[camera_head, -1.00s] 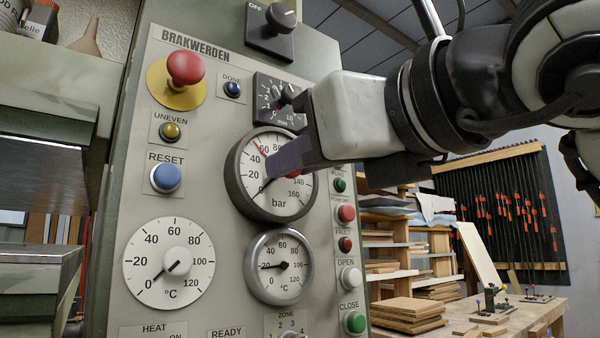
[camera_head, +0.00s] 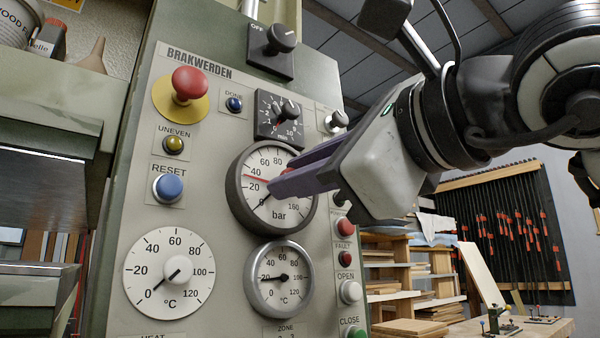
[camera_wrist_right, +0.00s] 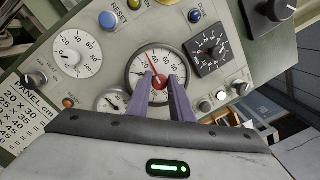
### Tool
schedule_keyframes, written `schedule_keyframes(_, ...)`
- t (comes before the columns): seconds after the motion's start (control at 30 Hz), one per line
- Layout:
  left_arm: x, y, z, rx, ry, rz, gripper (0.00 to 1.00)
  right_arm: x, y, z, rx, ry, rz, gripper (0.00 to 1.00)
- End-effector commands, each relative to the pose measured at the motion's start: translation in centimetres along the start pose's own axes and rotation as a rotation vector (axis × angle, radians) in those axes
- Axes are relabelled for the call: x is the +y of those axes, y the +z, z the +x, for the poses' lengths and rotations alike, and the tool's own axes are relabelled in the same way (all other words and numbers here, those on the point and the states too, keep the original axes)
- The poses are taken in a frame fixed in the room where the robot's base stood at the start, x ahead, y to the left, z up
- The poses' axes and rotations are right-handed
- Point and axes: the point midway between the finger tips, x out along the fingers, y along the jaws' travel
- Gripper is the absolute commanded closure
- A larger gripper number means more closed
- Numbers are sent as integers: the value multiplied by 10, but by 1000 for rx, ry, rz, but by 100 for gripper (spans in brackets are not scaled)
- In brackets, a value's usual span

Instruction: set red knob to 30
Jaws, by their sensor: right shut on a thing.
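The red knob (camera_wrist_right: 160,83) is at the centre of the bar gauge (camera_head: 234,206), a dark-rimmed round dial on the panel. My right gripper (camera_head: 280,177) reaches in from the right, its purple fingers shut around the knob, which they mostly hide in the head view. The fingers also show in the right wrist view (camera_wrist_right: 168,84), one on each side of the knob. The red pointer (camera_head: 254,178) points left, between the 20 and 40 marks, near 30. A black needle rests near 0. My left gripper is not in view.
A red mushroom button (camera_head: 188,82) is up left on the panel (camera_head: 225,135). A black timer dial (camera_head: 279,118) lies just above the gauge, and a smaller temperature gauge (camera_head: 279,299) just below. Round buttons, including a red one (camera_head: 344,227), run down the right.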

Motion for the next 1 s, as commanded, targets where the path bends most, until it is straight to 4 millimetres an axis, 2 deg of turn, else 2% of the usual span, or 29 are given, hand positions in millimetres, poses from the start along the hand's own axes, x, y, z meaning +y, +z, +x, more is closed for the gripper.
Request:
schedule_keyframes(0.47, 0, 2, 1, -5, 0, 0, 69, 1, 0, 0, 0, 3, -16, 100)
schedule_keyframes(0.5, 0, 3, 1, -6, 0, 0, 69, 1, 0, 0, 0, 3, -15, 77)
schedule_keyframes(0.6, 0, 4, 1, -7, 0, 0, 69, 1, 0, 0, -1, 3, -15, 62)
schedule_keyframes(0.87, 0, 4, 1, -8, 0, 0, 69, 0, 0, 0, -1, 2, -15, 62)
schedule_keyframes(1.0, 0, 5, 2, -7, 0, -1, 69, 0, 0, -10, -3, 1, -15, 62)
